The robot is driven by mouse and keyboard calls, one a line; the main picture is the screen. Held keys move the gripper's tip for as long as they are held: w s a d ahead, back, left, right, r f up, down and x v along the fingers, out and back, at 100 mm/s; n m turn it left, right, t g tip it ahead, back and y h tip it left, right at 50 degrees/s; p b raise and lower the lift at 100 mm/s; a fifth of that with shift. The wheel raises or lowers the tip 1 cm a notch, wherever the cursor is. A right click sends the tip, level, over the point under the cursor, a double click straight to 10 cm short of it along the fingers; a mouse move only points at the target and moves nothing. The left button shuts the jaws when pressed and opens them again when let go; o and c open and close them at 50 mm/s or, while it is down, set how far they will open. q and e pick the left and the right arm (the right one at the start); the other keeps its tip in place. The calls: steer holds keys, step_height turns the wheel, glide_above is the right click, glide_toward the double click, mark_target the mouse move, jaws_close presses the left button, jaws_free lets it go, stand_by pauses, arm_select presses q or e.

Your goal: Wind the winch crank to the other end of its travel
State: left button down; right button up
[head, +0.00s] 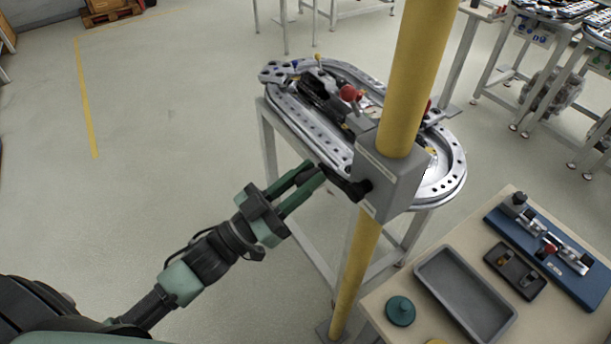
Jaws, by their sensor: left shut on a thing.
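The winch is a grey box (400,180) fixed to a yellow post (415,70). Its black crank (352,187) sticks out from the left face of the box, with the arm pointing up and left. My left gripper (318,173), with green fingers, reaches in from the lower left and is shut on the crank's handle end. The fingers hide most of the grip. My right gripper is not in view.
A metal ring track (455,170) on a grey stand is close behind the winch. At the lower right, a table (385,290) holds a grey tray (465,295), a blue fixture (550,250) and a green round knob (400,310). The floor at left is clear.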

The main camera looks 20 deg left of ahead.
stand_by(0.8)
arm_select(q)
steer(key=shift+r+m, duration=0.2)
steer(key=shift+m, duration=0.1)
steer(key=shift+w+r+m, duration=0.1)
steer(key=shift+r+m, duration=0.1)
steer(key=shift+m, duration=0.1)
